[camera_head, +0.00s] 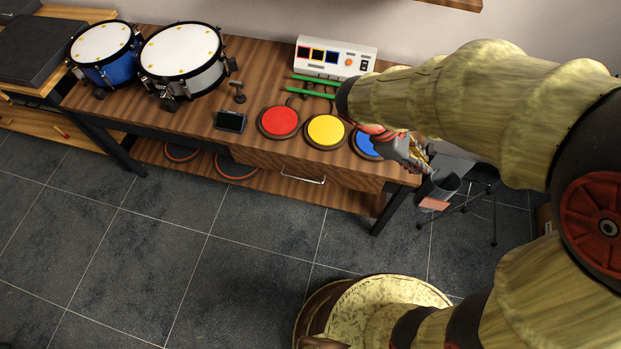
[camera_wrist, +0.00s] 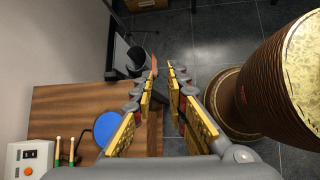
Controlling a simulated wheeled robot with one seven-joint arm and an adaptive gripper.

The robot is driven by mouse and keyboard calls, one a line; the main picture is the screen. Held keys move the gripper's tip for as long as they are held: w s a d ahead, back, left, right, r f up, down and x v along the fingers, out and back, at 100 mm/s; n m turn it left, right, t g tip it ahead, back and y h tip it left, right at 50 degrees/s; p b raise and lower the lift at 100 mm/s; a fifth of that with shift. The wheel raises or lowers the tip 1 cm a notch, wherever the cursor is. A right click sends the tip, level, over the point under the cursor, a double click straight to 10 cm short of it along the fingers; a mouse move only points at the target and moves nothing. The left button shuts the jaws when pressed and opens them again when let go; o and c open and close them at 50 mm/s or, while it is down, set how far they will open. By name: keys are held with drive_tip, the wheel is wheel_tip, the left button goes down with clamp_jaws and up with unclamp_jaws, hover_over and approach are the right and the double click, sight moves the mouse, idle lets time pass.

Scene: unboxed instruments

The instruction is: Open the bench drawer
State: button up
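The wooden bench (camera_head: 262,60) stands against the wall, and its top also shows in the wrist view (camera_wrist: 65,105). The bench drawer (camera_head: 265,158) has a wooden front below the top's front edge, with a pale bar handle (camera_head: 303,179). The drawer looks shut. My gripper (camera_head: 428,160) is at the bench's right end, beyond the blue pad and well right of the handle. In the wrist view my gripper (camera_wrist: 163,68) has a gap between its two yellow-padded fingers, with nothing held. The handle cannot be made out in the wrist view.
Red (camera_head: 279,121), yellow (camera_head: 326,131) and blue (camera_head: 365,145) pads lie on the bench, with two drums (camera_head: 181,50) at its left. A white control box (camera_head: 335,58) stands behind. A large drum (camera_wrist: 270,95) stands on the floor.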

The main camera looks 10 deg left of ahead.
drive_tip(key=w+a+f+n+t+h, duration=0.2)
drive_tip(key=w+a+f+n+h, duration=0.1)
drive_tip(key=w+a+f+n, duration=0.3)
drive_tip(key=n+t+y+p, duration=0.25)
drive_tip(key=n+t, duration=0.75)
drive_tip(key=n, duration=1)
hover_over(301, 178)
drive_tip(key=s+d, duration=0.1)
drive_tip(key=d, duration=0.6)
wheel_tip(301, 178, down, 18)
drive_tip(key=s+a+f+n+t+y, duration=0.1)
drive_tip(key=s+a+f+n+y, duration=0.3)
drive_tip(key=f, duration=0.3)
drive_tip(key=s+a+f+n+t+y, duration=0.1)
drive_tip(key=s+a+f+n+y, duration=0.1)
drive_tip(key=a+f+n+y, duration=0.3)
drive_tip(key=shift+n+h, duration=0.7)
drive_tip(key=shift+h, duration=0.25)
drive_tip(key=shift+d+f+b+x, duration=0.2)
drive_tip(key=shift+b+x, duration=0.15)
drive_tip(key=shift+x, duration=0.95)
drive_tip(key=shift+d+f+b+x, duration=0.2)
drive_tip(key=shift+b+x, duration=0.1)
drive_tip(key=shift+x, duration=1)
drive_tip(key=shift+d+f+b+x, duration=0.2)
drive_tip(key=shift+b+x, duration=0.15)
drive_tip(key=shift+x, duration=0.95)
drive_tip(key=shift+s, duration=0.2)
drive_tip(key=shift+c, duration=0.8)
clamp_jaws()
